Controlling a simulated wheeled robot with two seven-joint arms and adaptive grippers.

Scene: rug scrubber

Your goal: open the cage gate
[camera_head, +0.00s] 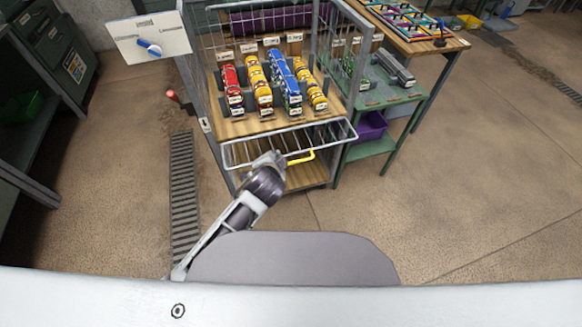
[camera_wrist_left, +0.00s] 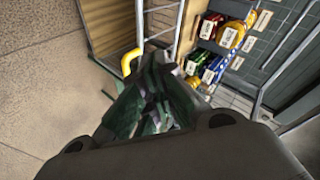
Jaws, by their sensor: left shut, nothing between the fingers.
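My left gripper (camera_head: 268,160) is shut and empty, at the gate's lower front, just left of the handle in the head view. Whether it touches the gate bars is unclear. My right gripper is not in view.
A white panel with a blue knob (camera_head: 148,47) stands at the cage's upper left. A green side table (camera_head: 385,95) with a purple bin (camera_head: 370,126) adjoins the right side. A floor grate (camera_head: 184,190) runs at the left. Open floor lies at the right.

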